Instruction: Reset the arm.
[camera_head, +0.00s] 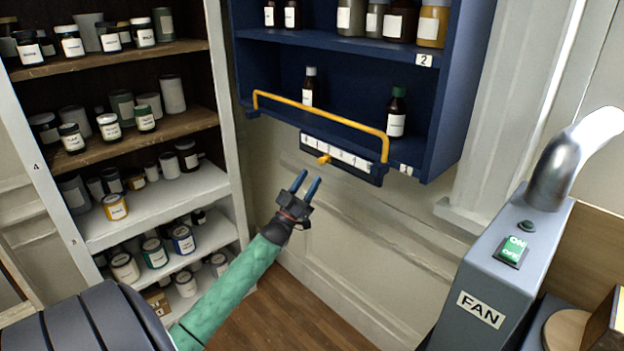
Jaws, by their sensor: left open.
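My left gripper (306,186) is at the end of my green-sleeved arm, which comes in from the lower left. Its two blue fingers are apart and nothing is between them. It points up towards the underside of the blue wall cabinet (340,52), below and left of a yellow knob (324,159) on a scale strip (345,158). I cannot tell how far it is from the strip. My right gripper does not show.
A shelf unit (150,195) with several jars stands at the left. A yellow rail (320,112) crosses the cabinet's lower shelf, where two brown bottles stand. A grey FAN box (490,285) with a green switch (512,250) stands at the right. Wooden floor shows below.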

